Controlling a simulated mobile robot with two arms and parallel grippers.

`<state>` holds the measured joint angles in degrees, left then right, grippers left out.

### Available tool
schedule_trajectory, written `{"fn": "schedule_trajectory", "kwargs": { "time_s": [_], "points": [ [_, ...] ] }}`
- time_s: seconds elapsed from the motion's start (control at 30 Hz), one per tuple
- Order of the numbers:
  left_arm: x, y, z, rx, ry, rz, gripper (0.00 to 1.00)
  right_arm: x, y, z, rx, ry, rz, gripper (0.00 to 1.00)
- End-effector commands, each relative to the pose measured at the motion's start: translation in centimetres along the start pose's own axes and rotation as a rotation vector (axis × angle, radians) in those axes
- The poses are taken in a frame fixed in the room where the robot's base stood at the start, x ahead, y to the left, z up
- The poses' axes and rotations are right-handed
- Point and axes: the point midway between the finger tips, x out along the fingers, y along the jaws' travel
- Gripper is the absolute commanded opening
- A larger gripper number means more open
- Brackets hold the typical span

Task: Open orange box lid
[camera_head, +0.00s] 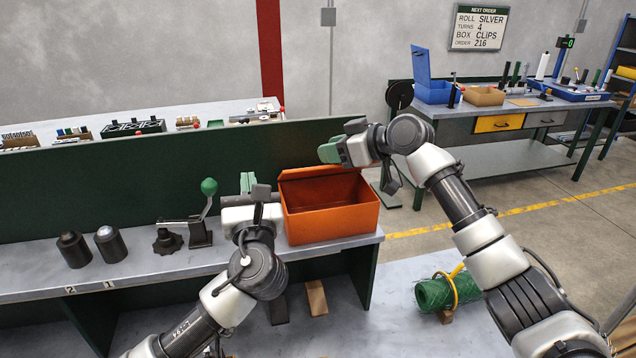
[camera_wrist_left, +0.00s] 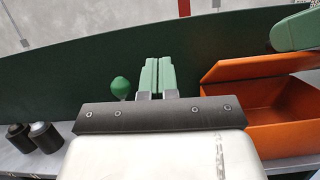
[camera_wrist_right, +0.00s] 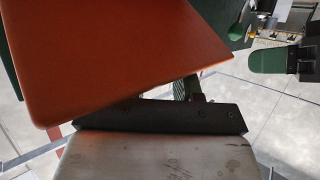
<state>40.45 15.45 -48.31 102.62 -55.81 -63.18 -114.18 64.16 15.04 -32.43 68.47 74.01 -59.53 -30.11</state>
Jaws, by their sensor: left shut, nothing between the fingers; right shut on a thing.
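The orange box (camera_head: 335,224) stands on the grey bench, and its inside shows empty. Its lid (camera_head: 315,173) is raised at the back edge, leaving the top uncovered. The lid fills much of the right wrist view (camera_wrist_right: 120,50). My right gripper (camera_head: 332,152) is at the lid's upper edge, shut on it; the lid hides part of the fingers in the right wrist view (camera_wrist_right: 188,88). My left gripper (camera_head: 247,183) is shut and empty, left of the box; its green fingers touch each other in the left wrist view (camera_wrist_left: 157,76).
A green-knobbed lever (camera_head: 208,190) and two dark cylinders (camera_head: 74,249) stand left of my left gripper. A green panel (camera_head: 130,180) runs behind the bench. A green mesh roll (camera_head: 447,292) lies lower right. Another workbench (camera_head: 510,160) stands at the back right.

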Motion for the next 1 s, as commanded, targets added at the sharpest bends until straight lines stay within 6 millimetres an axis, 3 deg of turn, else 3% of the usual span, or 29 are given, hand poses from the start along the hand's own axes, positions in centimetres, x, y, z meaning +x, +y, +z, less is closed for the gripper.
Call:
{"fn": "schedule_trajectory", "kwargs": {
  "time_s": [0.03,0.2,0.3,0.47,0.67,1.0],
  "points": [
    [-2.5,-3.2,-0.4,0.005,0.029,-0.028,0.00,0.1,0.3,0.5,0.003,-0.008,0.007,0.00],
    [-8.5,-9.2,-1.3,-0.018,0.110,-0.035,0.00,0.0,0.3,0.5,0.004,-0.008,0.007,0.00],
    [-10.9,-11.1,-1.5,-0.044,0.147,-0.023,0.00,0.0,0.3,0.5,0.004,-0.009,0.007,0.00],
    [-12.9,-12.6,-1.4,-0.068,0.176,-0.008,0.00,0.0,0.3,0.5,0.004,-0.009,0.007,0.00],
    [-11.7,-12.9,-1.6,-0.073,0.181,-0.001,0.00,0.0,0.3,0.5,0.004,-0.010,0.007,0.00],
    [-4.7,-12.9,-2.9,-0.072,0.180,-0.001,0.00,0.1,0.3,0.6,0.004,-0.010,0.007,0.00]
  ]
}}
